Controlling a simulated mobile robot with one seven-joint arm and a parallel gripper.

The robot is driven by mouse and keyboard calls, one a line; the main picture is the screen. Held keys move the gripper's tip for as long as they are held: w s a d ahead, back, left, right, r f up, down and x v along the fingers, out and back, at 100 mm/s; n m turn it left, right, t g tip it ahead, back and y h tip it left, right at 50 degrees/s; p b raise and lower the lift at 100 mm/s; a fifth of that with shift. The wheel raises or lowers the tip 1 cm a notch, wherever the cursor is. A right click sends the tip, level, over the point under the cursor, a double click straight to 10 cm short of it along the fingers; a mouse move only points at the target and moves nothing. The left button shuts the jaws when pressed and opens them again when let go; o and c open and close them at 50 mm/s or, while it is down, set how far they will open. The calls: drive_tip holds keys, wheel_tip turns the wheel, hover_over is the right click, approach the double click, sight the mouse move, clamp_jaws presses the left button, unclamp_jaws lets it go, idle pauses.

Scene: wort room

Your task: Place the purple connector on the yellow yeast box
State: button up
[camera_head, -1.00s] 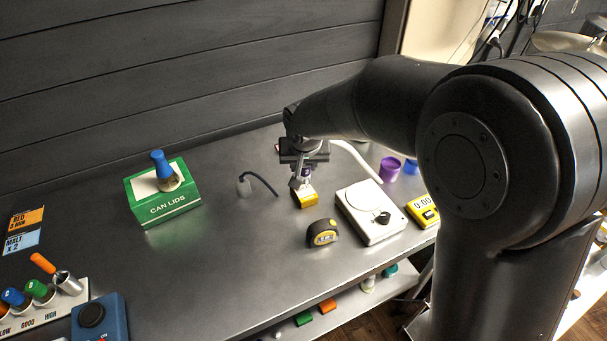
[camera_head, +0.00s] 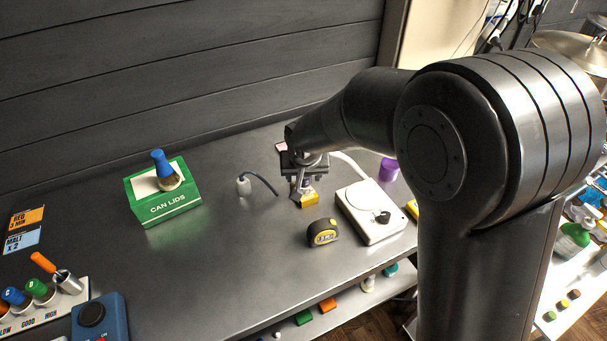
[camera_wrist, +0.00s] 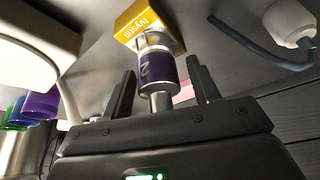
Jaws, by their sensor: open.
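The yellow yeast box (camera_head: 310,200) lies on the metal bench in the head view, and its lettered side (camera_wrist: 138,22) shows at the top of the wrist view. The purple connector (camera_wrist: 157,68), a silver cylinder with a purple band marked 2 and a narrow stem, has its wide end against the yellow box, apparently standing on it. In the head view it is small and partly hidden. My gripper (camera_wrist: 163,88) is open, one finger each side of the connector's stem, with visible gaps. It also shows above the box in the head view (camera_head: 305,185).
A white scale (camera_head: 368,212) stands right of the box, and a tape measure (camera_head: 323,233) lies in front. A grey plug with a dark cable (camera_head: 243,187) lies left. A green can-lids box (camera_head: 163,205) stands further left. Bench between is clear.

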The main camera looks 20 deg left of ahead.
drive_tip(key=v, duration=1.2)
drive_tip(key=shift+d+r, duration=0.1)
drive_tip(key=shift+r, duration=0.05)
drive_tip(key=s+d+r+m, duration=0.1)
drive_tip(key=d+r, duration=0.3)
drive_tip(key=d, duration=0.7)
drive_tip(key=s+d+m+h, duration=0.1)
drive_tip(key=s+d, duration=0.7)
drive_tip(key=d, duration=0.2)
drive_tip(key=s+d+r+m+t, duration=0.1)
drive_tip(key=s+d+m, duration=0.1)
drive_tip(key=s+d, duration=0.5)
drive_tip(key=shift+s+d+t+h, duration=0.3)
drive_tip(key=shift+s+d+h, duration=0.1)
drive_tip(key=shift+d, duration=1.9)
drive_tip(key=shift+r, duration=0.1)
